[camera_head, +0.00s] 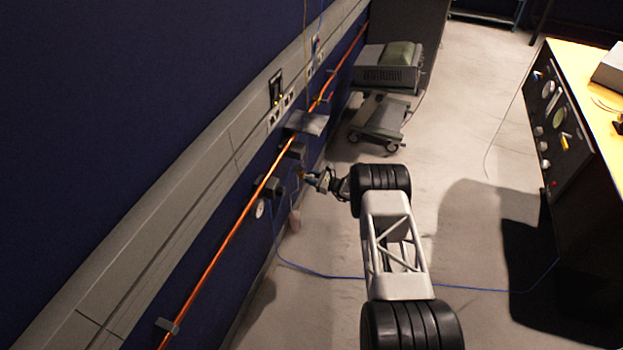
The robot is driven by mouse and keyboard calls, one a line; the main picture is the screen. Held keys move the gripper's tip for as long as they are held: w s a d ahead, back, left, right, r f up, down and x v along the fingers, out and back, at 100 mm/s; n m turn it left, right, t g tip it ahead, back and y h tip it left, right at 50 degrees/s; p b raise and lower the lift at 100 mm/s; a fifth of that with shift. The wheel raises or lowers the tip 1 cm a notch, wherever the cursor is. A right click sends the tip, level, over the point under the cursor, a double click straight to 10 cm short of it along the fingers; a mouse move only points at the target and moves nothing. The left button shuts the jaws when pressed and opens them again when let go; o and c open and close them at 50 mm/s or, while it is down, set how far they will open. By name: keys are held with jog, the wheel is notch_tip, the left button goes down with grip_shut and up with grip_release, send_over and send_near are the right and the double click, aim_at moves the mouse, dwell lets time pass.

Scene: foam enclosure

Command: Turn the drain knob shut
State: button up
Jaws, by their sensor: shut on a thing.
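My gripper (309,178) reaches left to the dark blue wall, below the orange pipe. It is shut on a small part at the wall, which I take to be the drain knob (301,173). The knob is tiny in this view and mostly hidden by the fingers, so its turn angle cannot be read. A dark box-shaped fitting (268,187) and a round white gauge (260,208) sit on the wall to the left of the gripper.
The orange pipe (225,243) runs along the wall under a grey trunking rail (180,200). A small shelf (307,122) juts out above the gripper. A wheeled cart (380,117) stands beyond. A blue cable (330,276) crosses the floor. A bench with a dial panel (556,120) is at right.

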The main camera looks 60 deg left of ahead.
jog(key=shift+m, duration=0.4)
jog(key=m, duration=0.6)
jog(key=shift+h, duration=0.3)
jog(key=m, duration=0.3)
jog(key=shift+m, duration=0.3)
jog(key=shift+r+m+h, duration=0.1)
jog(key=shift+m+h, duration=0.2)
jog(key=shift+m, duration=1.5)
jog(key=o, duration=0.9)
jog(key=shift+d, duration=0.15)
jog(key=shift+v, duration=3.85)
